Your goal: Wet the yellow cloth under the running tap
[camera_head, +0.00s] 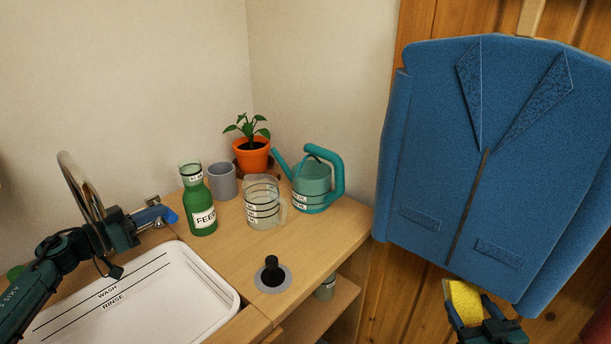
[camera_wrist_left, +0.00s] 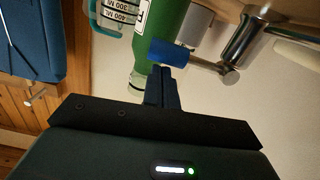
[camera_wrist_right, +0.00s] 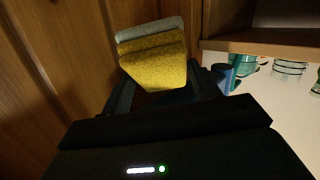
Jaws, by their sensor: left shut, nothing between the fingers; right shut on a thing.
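The yellow cloth (camera_head: 465,302) is held in my right gripper (camera_head: 478,322), low at the right below the blue jacket. In the right wrist view the cloth (camera_wrist_right: 155,62) sticks out past the fingers, with a grey strip along its far edge. The metal tap (camera_head: 80,188) arches over the left of the white basin (camera_head: 205,270); I see no water stream. My left gripper (camera_head: 145,218) is shut and empty beside the tap. In the left wrist view its fingertips (camera_wrist_left: 163,75) are at the tap's blue lever (camera_wrist_left: 172,53); I cannot tell if they touch.
A green feed bottle (camera_head: 198,205), grey cup (camera_head: 222,181), measuring jug (camera_head: 262,202), teal watering can (camera_head: 312,186) and potted plant (camera_head: 253,153) stand behind the basin. A black knob (camera_head: 271,272) is on the counter. The blue jacket (camera_head: 490,160) hangs at right.

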